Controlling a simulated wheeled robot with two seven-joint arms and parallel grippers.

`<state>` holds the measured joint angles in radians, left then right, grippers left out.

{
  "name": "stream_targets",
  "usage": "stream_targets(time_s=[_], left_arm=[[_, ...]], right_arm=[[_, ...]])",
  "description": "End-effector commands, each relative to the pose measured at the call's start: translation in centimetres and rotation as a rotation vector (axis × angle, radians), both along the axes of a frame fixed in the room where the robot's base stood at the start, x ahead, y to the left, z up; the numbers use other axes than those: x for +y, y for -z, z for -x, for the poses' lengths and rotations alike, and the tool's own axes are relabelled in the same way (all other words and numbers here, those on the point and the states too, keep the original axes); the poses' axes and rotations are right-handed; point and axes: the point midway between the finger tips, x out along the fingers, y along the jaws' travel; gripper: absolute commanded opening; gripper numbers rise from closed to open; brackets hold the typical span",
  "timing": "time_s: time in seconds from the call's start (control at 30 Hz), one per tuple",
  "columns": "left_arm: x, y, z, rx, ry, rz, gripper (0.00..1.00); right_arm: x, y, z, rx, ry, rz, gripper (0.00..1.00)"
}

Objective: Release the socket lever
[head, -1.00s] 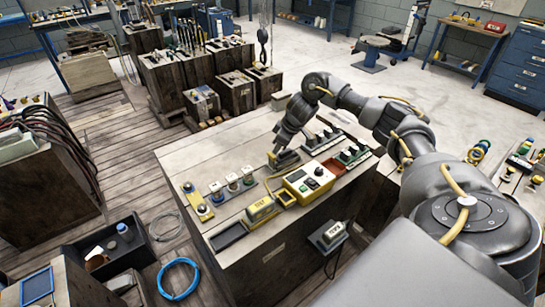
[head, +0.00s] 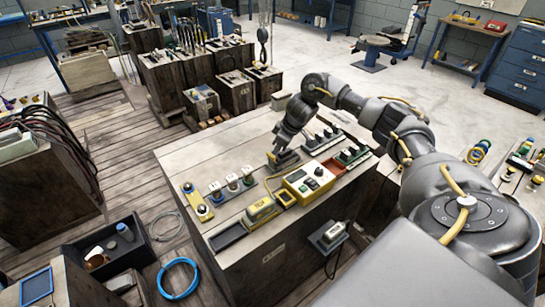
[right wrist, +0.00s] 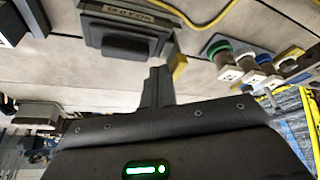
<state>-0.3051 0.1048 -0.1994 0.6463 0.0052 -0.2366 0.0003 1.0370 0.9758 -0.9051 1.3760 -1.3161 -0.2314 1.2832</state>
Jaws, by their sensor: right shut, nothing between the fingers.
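The socket (head: 287,161) is a dark grey block on the pale bench top, partly behind my right gripper in the head view. The right wrist view shows its dark housing (right wrist: 125,32) with a small label. My right gripper (head: 273,156) points down beside the socket. In the right wrist view its shut, empty fingers (right wrist: 158,78) are close to the housing's edge. A small yellow piece (right wrist: 180,66) shows right beside the fingers; it may be the lever tip, but I cannot tell whether they touch. My left gripper is out of view.
A yellow tester box (head: 308,183) with a cable stands near the socket. A row of plugs (head: 232,184) lies to the left, also visible in the right wrist view (right wrist: 230,68). Green-based switches (head: 350,157) stand to the right. The bench's left end is mostly bare.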

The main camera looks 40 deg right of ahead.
Motion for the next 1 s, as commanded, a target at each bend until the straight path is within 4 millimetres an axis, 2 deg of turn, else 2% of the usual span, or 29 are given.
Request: stream_targets(time_s=[0.7, 1.0], left_arm=[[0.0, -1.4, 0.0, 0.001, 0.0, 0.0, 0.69], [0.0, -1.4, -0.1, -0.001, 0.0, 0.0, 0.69]], right_arm=[[2.0, 0.5, 0.0, 0.0, -0.001, 0.0, 0.0], [2.1, 0.6, 0.0, -0.001, 0.0, 0.0, 0.0]])
